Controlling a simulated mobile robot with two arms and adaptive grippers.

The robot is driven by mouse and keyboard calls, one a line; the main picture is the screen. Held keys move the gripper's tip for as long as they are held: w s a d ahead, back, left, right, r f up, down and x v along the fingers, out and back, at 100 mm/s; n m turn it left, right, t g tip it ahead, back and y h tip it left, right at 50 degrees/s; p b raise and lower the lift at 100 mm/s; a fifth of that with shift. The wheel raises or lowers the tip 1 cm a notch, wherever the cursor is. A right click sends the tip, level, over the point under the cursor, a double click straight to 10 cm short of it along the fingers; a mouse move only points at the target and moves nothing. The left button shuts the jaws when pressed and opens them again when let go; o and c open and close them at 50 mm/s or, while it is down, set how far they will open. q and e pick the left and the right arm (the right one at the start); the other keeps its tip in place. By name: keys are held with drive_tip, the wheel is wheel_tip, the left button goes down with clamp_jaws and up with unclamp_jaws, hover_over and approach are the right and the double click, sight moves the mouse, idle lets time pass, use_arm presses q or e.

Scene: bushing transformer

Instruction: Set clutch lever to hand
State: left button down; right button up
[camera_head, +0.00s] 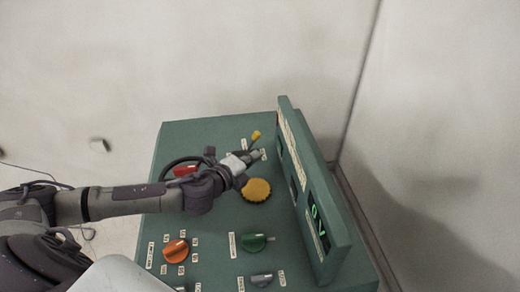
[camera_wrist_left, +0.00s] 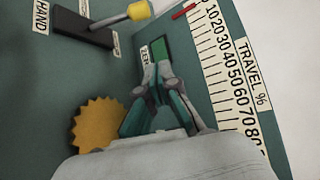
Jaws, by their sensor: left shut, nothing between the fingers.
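The clutch lever has a yellow tip (camera_head: 256,135) and sits near the far end of the green console top. In the left wrist view its yellow tip (camera_wrist_left: 138,10) is on a grey rod rising from a dark base (camera_wrist_left: 85,30). The rod leans right, away from the HAND label (camera_wrist_left: 41,17) on the left. My left gripper (camera_head: 254,156) is shut and empty, just nearer than the lever and apart from it. In the left wrist view its fingertips (camera_wrist_left: 160,72) point at the upright panel beside a green block. My right gripper is not in view.
A yellow scalloped knob (camera_head: 256,190) is close beside my gripper. A red control (camera_head: 185,171), an orange knob (camera_head: 175,251), a green knob (camera_head: 254,242) and a grey knob (camera_head: 262,280) stand on the console. The upright panel (camera_head: 312,190) with a TRAVEL % scale bounds the right side.

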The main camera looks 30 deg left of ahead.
sight(252, 144)
use_arm(q)
drive_tip(key=shift+w+f+b, duration=0.1)
drive_tip(key=shift+f+b, duration=0.25)
drive_tip(key=shift+f, duration=0.35)
drive_tip(key=shift+r, duration=0.1)
drive_tip(key=shift+w, duration=0.15)
drive_tip(key=p+x, duration=0.2)
drive_tip(key=x, duration=0.7)
drive_tip(key=shift+w+p, duration=0.2)
drive_tip(key=shift+p, duration=0.1)
drive_tip(key=a, duration=0.1)
drive_tip(key=a+r+p, duration=0.1)
drive_tip(key=a, duration=0.1)
drive_tip(key=shift+s, duration=0.1)
drive_tip(key=shift+s+a, duration=0.2)
drive_tip(key=shift+a, duration=0.2)
drive_tip(key=shift+w, duration=0.1)
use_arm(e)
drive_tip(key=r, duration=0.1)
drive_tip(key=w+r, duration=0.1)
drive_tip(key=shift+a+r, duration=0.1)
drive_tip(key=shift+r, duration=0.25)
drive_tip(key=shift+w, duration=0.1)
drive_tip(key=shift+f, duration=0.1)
